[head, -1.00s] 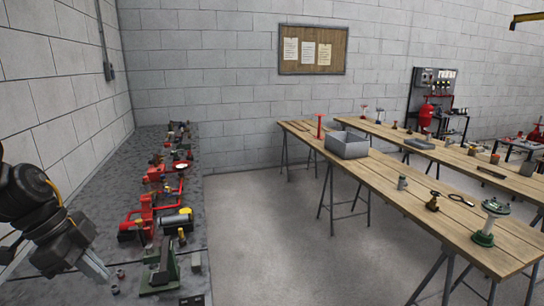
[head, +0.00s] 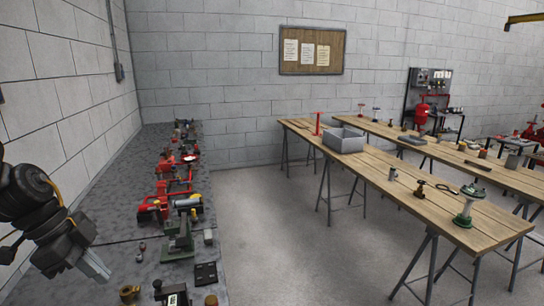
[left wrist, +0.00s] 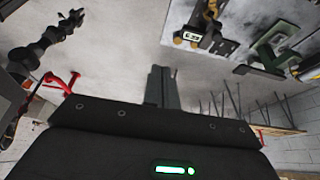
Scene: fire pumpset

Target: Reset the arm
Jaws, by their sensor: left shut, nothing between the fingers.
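My left gripper (head: 97,271) hangs at the lower left of the head view, beside the left edge of the grey bench (head: 115,250). Its fingers are together and hold nothing. In the left wrist view the closed fingers (left wrist: 162,82) point away over the grey surface, with nothing between them. My right gripper is not seen in the head view. In the left wrist view a dark arm link shows at the upper left.
The grey bench carries a green vise (head: 178,243), red pump parts (head: 160,208) and small fittings. Wooden trestle tables stand right, with a grey bin (head: 343,141) and a green-wheeled valve (head: 467,208). Open floor (head: 275,240) lies between.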

